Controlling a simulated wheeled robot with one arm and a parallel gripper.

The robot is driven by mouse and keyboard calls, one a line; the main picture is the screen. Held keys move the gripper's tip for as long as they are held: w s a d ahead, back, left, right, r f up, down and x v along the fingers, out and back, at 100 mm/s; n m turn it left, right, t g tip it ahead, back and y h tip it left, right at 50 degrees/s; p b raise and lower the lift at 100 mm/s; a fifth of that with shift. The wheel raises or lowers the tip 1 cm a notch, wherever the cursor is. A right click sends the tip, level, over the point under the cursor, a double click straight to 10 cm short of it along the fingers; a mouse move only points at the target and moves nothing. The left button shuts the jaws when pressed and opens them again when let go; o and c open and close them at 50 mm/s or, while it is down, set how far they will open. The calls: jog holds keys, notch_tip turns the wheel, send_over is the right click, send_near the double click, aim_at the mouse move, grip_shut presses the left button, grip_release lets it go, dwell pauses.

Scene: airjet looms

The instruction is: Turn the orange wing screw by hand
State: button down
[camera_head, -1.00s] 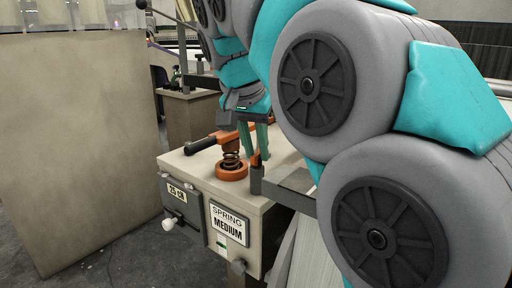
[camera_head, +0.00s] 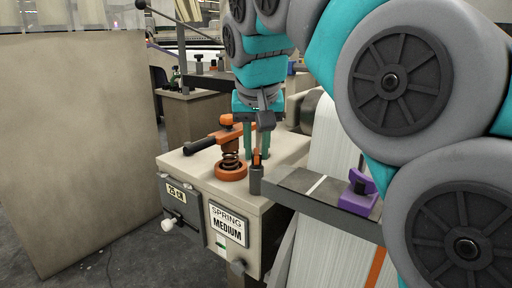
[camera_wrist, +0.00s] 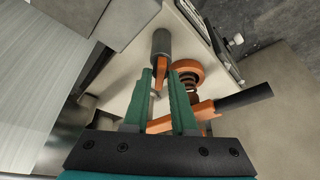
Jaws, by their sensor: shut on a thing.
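The orange wing screw (camera_head: 257,158) sits at the top of a short grey post (camera_head: 255,181) at the near right corner of the beige box. My gripper (camera_head: 257,151) points down over it from above, with its green fingers on either side of the orange piece. In the wrist view, the orange wing screw (camera_wrist: 161,70) lies between the two fingertips (camera_wrist: 161,77), in line with the grey post (camera_wrist: 161,43). The fingers are shut on it and hide part of it.
An orange spring clamp (camera_head: 231,171) with a black handle (camera_head: 201,145) stands close left of the fingers. A grey bar (camera_head: 322,199) with a purple clamp (camera_head: 358,191) runs right from the post. The beige box (camera_head: 181,163) carries a SPRING MEDIUM label (camera_head: 228,224).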

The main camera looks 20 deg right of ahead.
jog(key=shift+n+y, duration=0.3)
jog(key=shift+n, duration=0.3)
jog(key=c, duration=0.9)
grip_release()
jog(key=shift+v, duration=3.9)
jog(key=shift+s, duration=0.1)
